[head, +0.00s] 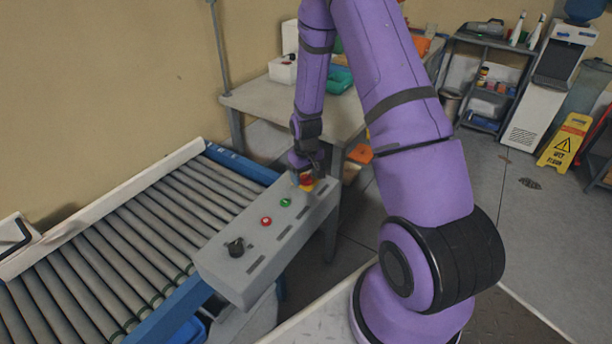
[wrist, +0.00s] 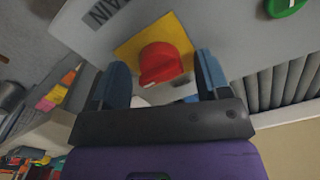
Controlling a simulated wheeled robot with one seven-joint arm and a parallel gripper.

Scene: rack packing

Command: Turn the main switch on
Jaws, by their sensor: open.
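The main switch looks to be the red knob (wrist: 160,63) on a square yellow plate (wrist: 132,50). A label (wrist: 107,12) ending in "AIN" is beside it. In the head view the red knob (head: 306,180) is at the far end of the grey control box (head: 225,268), partly hidden by my gripper (head: 309,168). In the wrist view my gripper (wrist: 162,72) is open, one blue finger on each side of the knob, with gaps showing. I cannot tell the fingers' exact height over the plate, or the knob's on or off position.
On the box are a green button (head: 286,203), a red button (head: 266,221) and a black knob (head: 236,246). A roller conveyor (head: 120,255) runs along its left. A grey table (head: 262,102) with bins stands behind. A yellow floor sign (head: 565,142) is far right.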

